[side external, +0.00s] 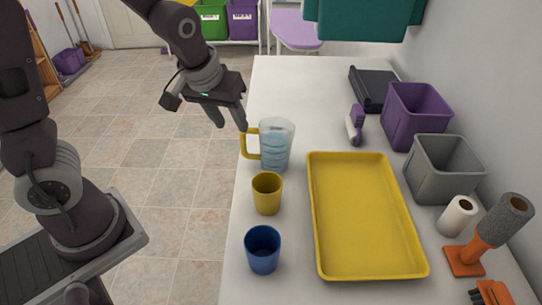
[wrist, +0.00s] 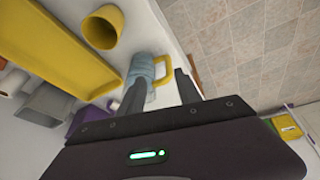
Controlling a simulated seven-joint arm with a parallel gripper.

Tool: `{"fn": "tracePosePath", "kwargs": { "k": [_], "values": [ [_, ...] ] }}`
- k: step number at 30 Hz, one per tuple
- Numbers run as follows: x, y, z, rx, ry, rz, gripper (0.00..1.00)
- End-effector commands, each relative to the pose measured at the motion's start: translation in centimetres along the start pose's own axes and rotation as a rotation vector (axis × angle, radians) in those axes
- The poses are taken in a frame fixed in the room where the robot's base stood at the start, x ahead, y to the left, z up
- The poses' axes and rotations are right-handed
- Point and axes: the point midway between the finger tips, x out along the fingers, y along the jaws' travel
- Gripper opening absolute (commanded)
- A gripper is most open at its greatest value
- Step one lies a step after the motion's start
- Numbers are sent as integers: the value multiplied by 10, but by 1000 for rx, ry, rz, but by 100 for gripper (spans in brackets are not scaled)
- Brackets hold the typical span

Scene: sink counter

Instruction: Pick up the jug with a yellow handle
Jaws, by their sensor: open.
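The jug (side external: 277,145) is clear bluish plastic with a yellow handle (side external: 249,144). It stands upright near the left edge of the white counter, its handle pointing left. The jug also shows in the wrist view (wrist: 141,68), with its yellow handle (wrist: 164,72) to the right. My gripper (side external: 230,118) is open and empty, above and just left of the jug near the handle in the side view. In the wrist view the fingers (wrist: 160,92) reach toward the jug and its handle, one on each side. I cannot tell whether they touch it.
A yellow cup (side external: 267,194) and a blue cup (side external: 262,250) stand in front of the jug. A yellow tray (side external: 318,245) lies to the right. Purple (side external: 415,118) and grey (side external: 443,172) bins line the wall. The counter behind the jug is clear.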

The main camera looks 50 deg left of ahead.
Motion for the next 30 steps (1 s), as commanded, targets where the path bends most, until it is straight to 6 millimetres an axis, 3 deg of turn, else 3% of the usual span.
{"fn": "tracePosePath", "kwargs": {
  "k": [1, 3, 18, 26, 30],
  "values": [
    [23, -3, -4, -21, -3, -38, 41],
    [45, -6, -10, -44, 10, -70, 41],
    [125, -16, -16, -62, 23, -95, 41],
    [130, -16, -16, -61, 25, -92, 41],
    [130, -16, -16, -60, 25, -92, 15]
  ]
}}
